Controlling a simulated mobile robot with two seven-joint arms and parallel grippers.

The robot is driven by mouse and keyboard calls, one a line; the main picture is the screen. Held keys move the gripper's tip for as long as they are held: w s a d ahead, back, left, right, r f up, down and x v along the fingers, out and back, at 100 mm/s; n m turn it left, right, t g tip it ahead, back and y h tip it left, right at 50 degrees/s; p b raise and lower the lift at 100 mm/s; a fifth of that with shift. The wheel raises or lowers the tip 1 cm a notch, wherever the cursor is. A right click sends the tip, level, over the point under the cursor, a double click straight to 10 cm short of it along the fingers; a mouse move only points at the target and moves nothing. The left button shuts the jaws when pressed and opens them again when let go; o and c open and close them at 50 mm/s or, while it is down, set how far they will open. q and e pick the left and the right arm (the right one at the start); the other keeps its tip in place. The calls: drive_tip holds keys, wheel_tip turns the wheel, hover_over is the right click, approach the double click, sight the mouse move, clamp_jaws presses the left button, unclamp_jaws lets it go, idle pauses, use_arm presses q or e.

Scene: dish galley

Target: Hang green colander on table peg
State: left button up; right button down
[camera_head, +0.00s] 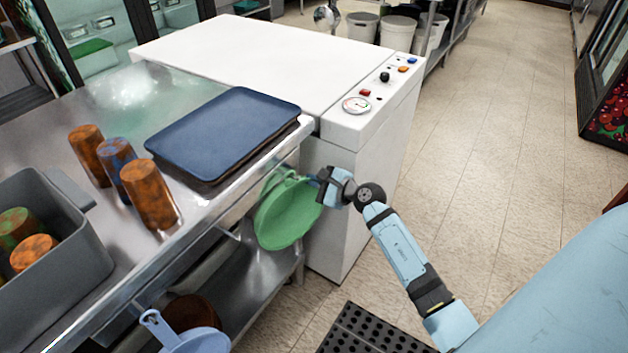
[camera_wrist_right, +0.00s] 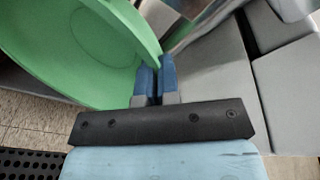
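The green colander (camera_head: 284,215) is at the right end of the steel table (camera_head: 186,222), tilted, below the table's edge. Its bowl fills the upper left of the right wrist view (camera_wrist_right: 80,50). My right gripper (camera_head: 322,180) is at the colander's right rim. Its blue fingers (camera_wrist_right: 156,80) are close together, with the rim running in at their tips; they look shut on it. The peg for the colander cannot be made out; the colander's upper part and the table edge meet there. My left gripper is not in view.
A blue tray (camera_head: 225,130) lies near the table's right end, beside several mottled tumblers (camera_head: 148,195). A grey bin (camera_head: 50,270) stands at left. A light blue colander (camera_head: 195,342) is low in front. A white machine (camera_head: 345,150) stands close behind; floor at right is clear.

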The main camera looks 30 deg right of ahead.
drive_tip(key=c, duration=1.3)
unclamp_jaws()
use_arm(q)
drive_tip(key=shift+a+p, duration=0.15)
drive_tip(key=shift+p, duration=0.3)
use_arm(e)
drive_tip(key=v, duration=1.4)
drive_tip(key=shift+a+f, duration=0.1)
